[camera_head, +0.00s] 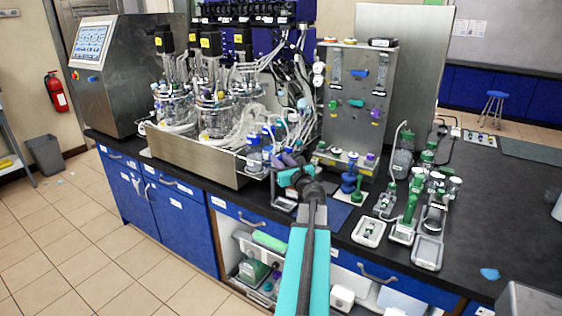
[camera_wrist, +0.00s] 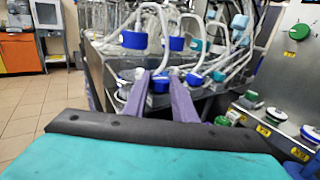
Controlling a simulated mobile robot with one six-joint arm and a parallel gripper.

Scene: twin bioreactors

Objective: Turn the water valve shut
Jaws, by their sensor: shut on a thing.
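In the head view my gripper (camera_head: 283,160) is at the right front corner of the steel tray, beside a cluster of blue-capped fittings. My arm hides part of that spot. The knob's turn angle cannot be told.
Blue-collared tubes (camera_wrist: 176,43) hang just above and behind the fingers. A steel panel (camera_head: 357,90) with coloured knobs stands right of my gripper. Green-topped bottles (camera_head: 410,205) and trays crowd the black bench further right. The glass bioreactors (camera_head: 213,110) stand behind left.

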